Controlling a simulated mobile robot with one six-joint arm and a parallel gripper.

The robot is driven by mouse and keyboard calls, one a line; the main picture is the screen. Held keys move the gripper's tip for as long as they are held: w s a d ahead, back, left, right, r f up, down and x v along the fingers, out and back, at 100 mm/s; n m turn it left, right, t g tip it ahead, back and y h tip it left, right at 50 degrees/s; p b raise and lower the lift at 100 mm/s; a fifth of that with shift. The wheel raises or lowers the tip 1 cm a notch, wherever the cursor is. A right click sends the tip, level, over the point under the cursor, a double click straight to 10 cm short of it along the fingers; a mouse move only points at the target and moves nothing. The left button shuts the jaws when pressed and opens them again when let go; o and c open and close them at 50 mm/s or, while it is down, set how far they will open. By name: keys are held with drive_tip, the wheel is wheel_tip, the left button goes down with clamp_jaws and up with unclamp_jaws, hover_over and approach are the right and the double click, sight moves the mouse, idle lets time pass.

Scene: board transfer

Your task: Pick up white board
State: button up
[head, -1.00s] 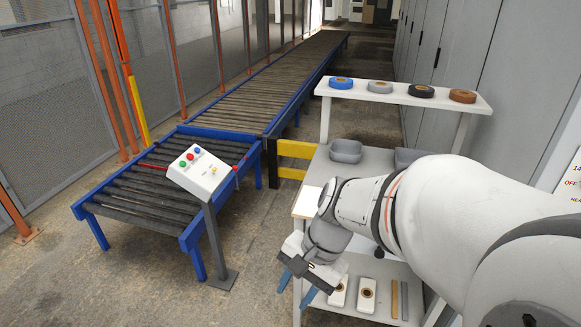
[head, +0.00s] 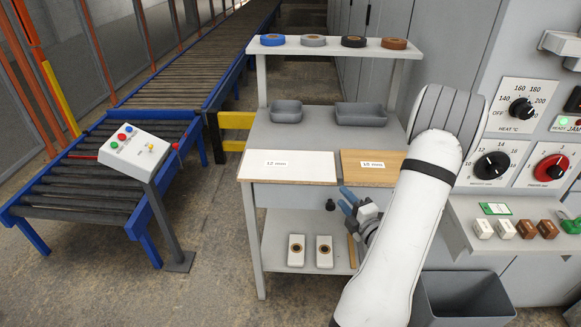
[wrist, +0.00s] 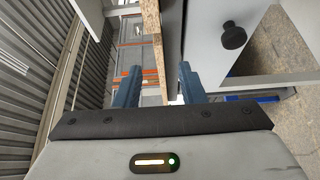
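The white board (head: 268,175), labelled 12 mm, lies flat on the left part of the workbench top. A brown board (head: 350,172), labelled 18 mm, lies just right of it. My gripper (head: 344,201) is in front of the bench's front edge, below the brown board's left end, with its blue fingers pointing left. In the wrist view my gripper (wrist: 157,84) is open. A speckled chipboard edge (wrist: 152,42) shows in the gap between the fingers; I cannot tell which board it belongs to or whether anything touches.
A black knob (wrist: 232,37) sits close to the right finger in the wrist view. Grey trays (head: 286,111) stand behind the boards, with tape rolls (head: 354,41) above. A control box (head: 133,150) and conveyor are left; a machine panel and grey bin (head: 462,303) are right.

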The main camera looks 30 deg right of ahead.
sight(333, 184)
drive_tip(key=w, duration=0.7)
drive_tip(key=shift+w+d+r, duration=0.1)
drive_tip(key=shift+w+d, duration=0.1)
drive_tip(key=shift+d, duration=0.2)
clamp_jaws()
